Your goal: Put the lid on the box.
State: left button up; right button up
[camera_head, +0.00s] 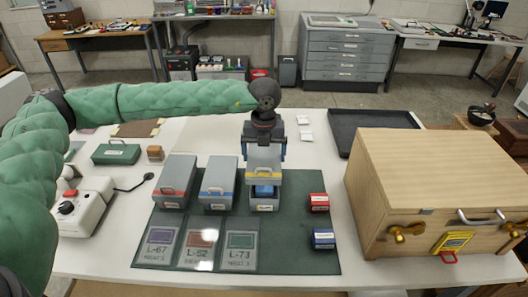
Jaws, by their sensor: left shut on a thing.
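My left gripper (264,153) points down over the green mat and is shut on a grey lid (264,172) with a yellow stripe. The lid is above a small grey box (264,206). The box is open toward me and a blue block (264,190) shows in it. The lid hides the back of the box; a gap shows between lid and box front. My right gripper is not in view.
Two closed grey boxes, red-striped (174,183) and blue-striped (217,183), stand left on the mat (285,240). Label cards (160,248) lie in front. A red block (319,202) and a blue block (323,238) lie right. A big wooden chest (440,185) fills the right side.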

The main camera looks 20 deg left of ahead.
pick_arm(q)
jog(key=shift+d+f, duration=0.25)
jog(key=shift+f, duration=0.7)
notch_tip(320, 180, down, 2)
jog(key=shift+a+f, duration=0.1)
jog(key=shift+a, duration=0.05)
jog(key=shift+b, duration=0.3)
jog(key=shift+f, duration=0.3)
jog(key=shift+f+b, duration=0.25)
jog(key=shift+b, duration=0.3)
jog(key=shift+f, duration=0.25)
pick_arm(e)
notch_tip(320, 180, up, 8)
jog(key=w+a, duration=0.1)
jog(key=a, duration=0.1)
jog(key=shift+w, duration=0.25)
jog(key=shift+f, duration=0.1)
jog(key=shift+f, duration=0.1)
